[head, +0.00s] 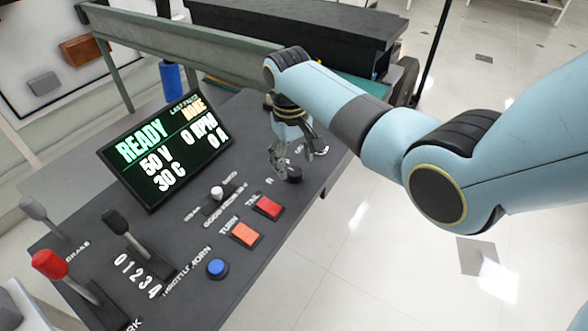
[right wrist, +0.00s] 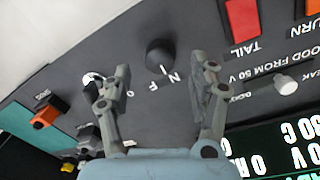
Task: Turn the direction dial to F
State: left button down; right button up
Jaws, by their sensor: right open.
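The direction dial (right wrist: 160,53) is a round black knob on the dark console, with white letters, N and F among them, printed beside it. It also shows in the head view (head: 293,174), partly covered by my gripper. I cannot clearly tell which letter its mark points at. My right gripper (right wrist: 164,75) is open and empty. Its two fingers point at the panel, one on each side of the dial in the wrist picture, apart from it. In the head view my right gripper (head: 283,163) hangs just above the dial. My left gripper is not in view.
The console carries a tilted READY display (head: 168,148), a red TAIL switch (head: 268,207), an orange TURN switch (head: 246,234), a blue horn button (head: 217,267), a small white-topped toggle (head: 217,193) and a red-knobbed lever (head: 50,264). A key-like white part (right wrist: 93,78) lies close to one finger.

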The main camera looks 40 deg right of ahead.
aim_at(295, 172)
jog(key=shift+d+f, duration=0.1)
jog(key=shift+f, duration=1.75)
jog(key=c, duration=1.1)
